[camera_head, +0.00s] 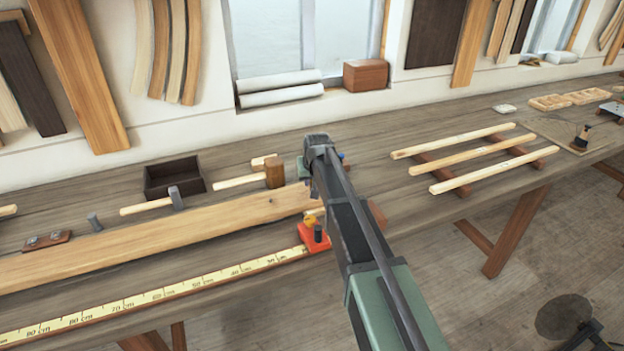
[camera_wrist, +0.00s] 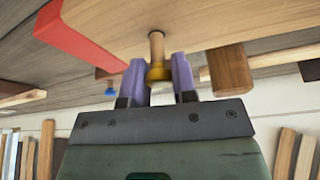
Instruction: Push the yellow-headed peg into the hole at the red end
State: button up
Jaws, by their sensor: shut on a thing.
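The yellow-headed peg (camera_wrist: 157,73) is between the two purple fingers of my gripper (camera_wrist: 159,80) in the wrist view. The fingers are shut on its yellow head, and its pale wooden shaft points away from the gripper toward the plank (camera_wrist: 200,18). A red piece (camera_wrist: 78,38) shows at the left. In the head view my arm covers the plank's right end; a red block (camera_head: 314,238) sits there, with a small yellow part beside it.
A blue-headed peg (camera_wrist: 110,88) stands apart. The long plank (camera_head: 170,236) lies behind a yellow measuring tape (camera_head: 160,293). A mallet (camera_head: 274,174), a dark open box (camera_head: 175,178) and a hammer (camera_head: 176,197) are behind it. Pale strips (camera_head: 470,163) lie on the right.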

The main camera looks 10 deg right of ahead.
jog(key=shift+s+f, duration=0.1)
jog(key=shift+f, duration=0.2)
jog(key=o, duration=1)
notch_tip(320, 180, up, 8)
jog(key=p, duration=0.8)
jog(key=shift+r, duration=0.2)
jog(key=shift+f, duration=0.2)
